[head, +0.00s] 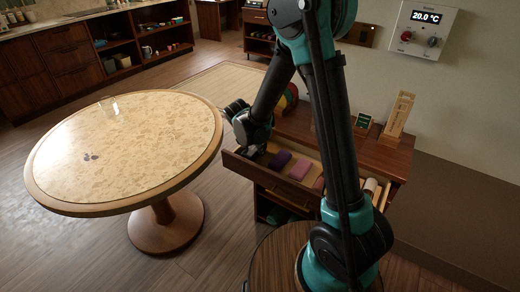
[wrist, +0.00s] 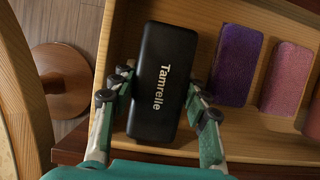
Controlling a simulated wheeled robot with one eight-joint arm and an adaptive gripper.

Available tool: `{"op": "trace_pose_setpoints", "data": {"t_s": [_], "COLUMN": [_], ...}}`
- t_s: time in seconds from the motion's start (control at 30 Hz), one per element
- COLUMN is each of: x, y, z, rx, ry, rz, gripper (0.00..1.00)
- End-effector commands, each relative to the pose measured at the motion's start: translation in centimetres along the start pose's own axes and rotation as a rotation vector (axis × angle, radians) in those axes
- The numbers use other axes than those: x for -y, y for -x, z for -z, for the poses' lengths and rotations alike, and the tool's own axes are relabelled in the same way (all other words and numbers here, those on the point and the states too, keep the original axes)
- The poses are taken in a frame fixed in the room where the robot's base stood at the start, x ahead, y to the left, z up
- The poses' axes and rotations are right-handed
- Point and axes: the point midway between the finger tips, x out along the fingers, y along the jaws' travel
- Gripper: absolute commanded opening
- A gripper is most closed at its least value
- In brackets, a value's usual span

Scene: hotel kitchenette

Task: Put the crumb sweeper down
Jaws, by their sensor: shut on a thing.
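The crumb sweeper is most likely the black block (wrist: 165,60) lettered "Tamrelle" in the wrist view. My gripper (wrist: 158,88) is shut on it, with one finger on each long side. The block is over the left end of an open wooden drawer (wrist: 265,125); I cannot tell whether it touches the drawer floor. In the head view my gripper (head: 250,143) is at the drawer's left end, and the block is mostly hidden there.
A purple pad (wrist: 236,65) and a pink pad (wrist: 288,78) lie in the drawer to the right of the block. The cabinet (head: 384,157) carries a wooden stand (head: 399,115).

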Motion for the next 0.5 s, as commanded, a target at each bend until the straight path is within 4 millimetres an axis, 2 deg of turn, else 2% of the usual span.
{"op": "trace_pose_setpoints", "data": {"t_s": [0.2, 0.47, 0.5], "x": [0.0, 0.1, 0.0], "y": [-0.9, -2.3, -2.8], "z": [-0.1, -3.6, -3.3], "rx": [0.000, 0.000, 0.000], "ry": [-0.002, -0.004, -0.001], "rz": [0.000, 0.002, 0.001], "gripper": [0.23, 0.23, 0.23]}}
